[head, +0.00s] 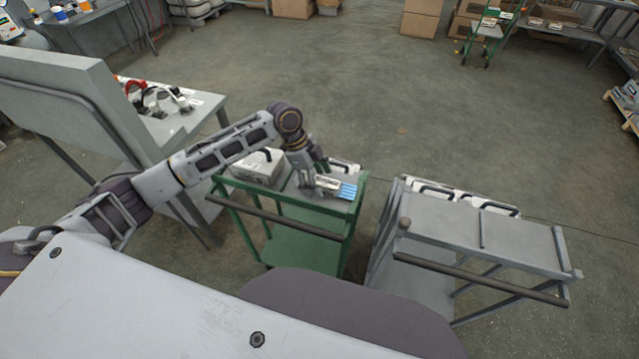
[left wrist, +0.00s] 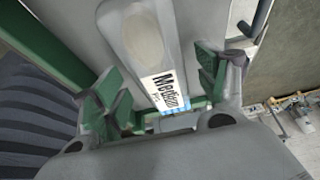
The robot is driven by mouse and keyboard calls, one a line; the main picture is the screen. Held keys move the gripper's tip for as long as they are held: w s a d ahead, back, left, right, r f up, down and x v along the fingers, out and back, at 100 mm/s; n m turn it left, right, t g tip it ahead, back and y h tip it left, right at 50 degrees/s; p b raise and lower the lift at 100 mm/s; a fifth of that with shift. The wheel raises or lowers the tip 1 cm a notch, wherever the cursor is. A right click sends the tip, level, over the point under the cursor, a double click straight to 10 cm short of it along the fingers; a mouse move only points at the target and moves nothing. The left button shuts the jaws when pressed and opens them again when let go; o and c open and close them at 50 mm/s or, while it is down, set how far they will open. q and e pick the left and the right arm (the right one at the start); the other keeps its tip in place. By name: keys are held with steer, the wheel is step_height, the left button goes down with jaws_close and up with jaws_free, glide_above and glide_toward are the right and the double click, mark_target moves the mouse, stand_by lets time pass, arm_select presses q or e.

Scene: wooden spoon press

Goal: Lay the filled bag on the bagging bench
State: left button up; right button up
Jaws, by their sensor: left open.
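A light grey bag with a pale oval patch and a label reading "Medium" (left wrist: 138,38) lies between the spread fingers of my left gripper (left wrist: 160,78) in the left wrist view. In the head view my left gripper (head: 313,181) is low over the top of a green cart (head: 312,201). A small labelled pack with blue ends (head: 348,191) shows beside it there and looks like the same bag. The fingers are open; I cannot tell whether they touch the bag. I cannot tell for sure which surface is the bagging bench. My right gripper is not in view.
A white-grey case with a black handle (head: 257,168) stands on the green cart's left part. A grey cart (head: 480,236) with black-handled cases at its back edge stands to the right. A table (head: 175,123) with red and white items is at the left. Open floor lies behind.

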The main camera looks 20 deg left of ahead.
mark_target(318, 180)
arm_select(q)
steer(key=c, duration=1)
steer(key=shift+r, duration=0.1)
steer(key=shift+c, duration=0.2)
step_height(318, 180, up, 10)
stand_by(1.0)
